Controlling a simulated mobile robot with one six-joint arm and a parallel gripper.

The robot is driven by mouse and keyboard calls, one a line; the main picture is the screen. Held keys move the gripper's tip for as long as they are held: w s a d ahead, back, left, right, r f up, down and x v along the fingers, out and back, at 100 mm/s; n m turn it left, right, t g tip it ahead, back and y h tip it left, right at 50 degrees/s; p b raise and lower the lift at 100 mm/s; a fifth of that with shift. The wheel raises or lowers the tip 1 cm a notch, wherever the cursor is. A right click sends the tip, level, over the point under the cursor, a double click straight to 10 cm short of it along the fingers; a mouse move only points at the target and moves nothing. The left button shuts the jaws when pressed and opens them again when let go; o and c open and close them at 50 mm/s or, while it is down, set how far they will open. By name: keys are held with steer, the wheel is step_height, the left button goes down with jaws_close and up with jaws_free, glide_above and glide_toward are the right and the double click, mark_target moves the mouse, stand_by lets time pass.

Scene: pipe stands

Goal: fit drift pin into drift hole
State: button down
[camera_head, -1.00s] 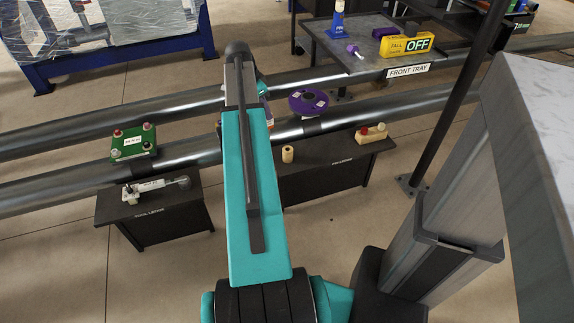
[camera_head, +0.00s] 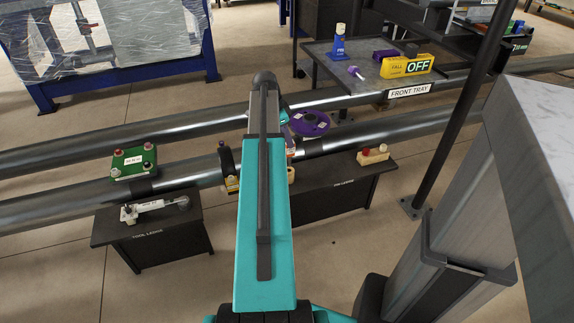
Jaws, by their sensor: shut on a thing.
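My arm reaches away over the pipes, and its teal link covers the middle of the view. Only bits of my wrist show beside the link's far end; my gripper's fingers and anything in them are hidden. I cannot make out a drift pin for certain. A purple round plate (camera_head: 310,123) with a dark centre sits at the pipes just right of my arm's far end. A green plate (camera_head: 133,162) with several bolt heads sits on the pipes at left. I cannot tell which fixture has the drift hole.
The tool ledge (camera_head: 152,238) bears a grey-white tool (camera_head: 155,208). The pin ledge (camera_head: 330,183) holds a pale block (camera_head: 373,154) with pegs. A black-yellow clamp (camera_head: 230,167) stands on the near pipe. The front tray (camera_head: 325,58) and a dark post (camera_head: 462,110) are at right.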

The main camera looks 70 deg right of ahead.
mark_target(287, 154)
steer(key=shift+f+b, duration=0.3)
steer(key=shift+f, duration=1.8)
steer(key=shift+f+b, duration=0.4)
steer(key=shift+f, duration=1.6)
steer(key=c, duration=1.5)
jaws_free()
steer(key=p+v, duration=0.2)
steer(key=v, duration=1)
